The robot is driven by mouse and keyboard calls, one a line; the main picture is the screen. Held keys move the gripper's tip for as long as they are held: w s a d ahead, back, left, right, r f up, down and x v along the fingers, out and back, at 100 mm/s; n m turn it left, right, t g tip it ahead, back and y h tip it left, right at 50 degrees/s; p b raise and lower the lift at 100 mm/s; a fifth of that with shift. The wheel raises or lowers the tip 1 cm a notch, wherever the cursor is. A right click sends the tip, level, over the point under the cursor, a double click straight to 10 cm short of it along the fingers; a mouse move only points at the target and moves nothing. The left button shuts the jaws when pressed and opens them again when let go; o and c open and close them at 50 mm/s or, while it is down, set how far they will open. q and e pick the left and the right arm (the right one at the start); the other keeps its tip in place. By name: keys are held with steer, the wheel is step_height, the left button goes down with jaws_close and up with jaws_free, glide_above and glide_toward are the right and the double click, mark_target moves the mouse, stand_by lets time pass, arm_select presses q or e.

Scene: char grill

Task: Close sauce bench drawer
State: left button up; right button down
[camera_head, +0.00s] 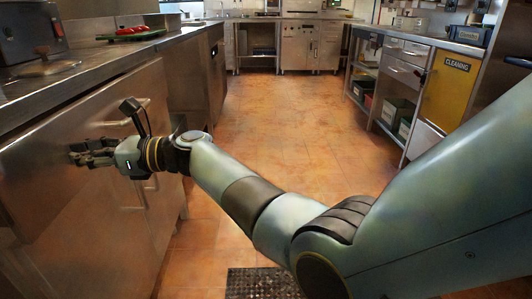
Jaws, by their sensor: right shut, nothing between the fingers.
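I cannot tell if the fingertips touch the metal. How far the drawer stands out from the bench is not clear. My left gripper is out of view.
The bench's counter (100,60) carries a dark appliance (22,30) and a tray of red items (132,32). A tiled aisle (285,120) is free in the middle. Shelves and a yellow "CLEANING" door (447,95) stand on the right. A dark floor mat (250,284) lies in front.

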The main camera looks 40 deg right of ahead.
steer(key=x, duration=0.3)
steer(key=shift+r, duration=0.1)
steer(key=shift+a+r, duration=0.1)
stand_by(0.4)
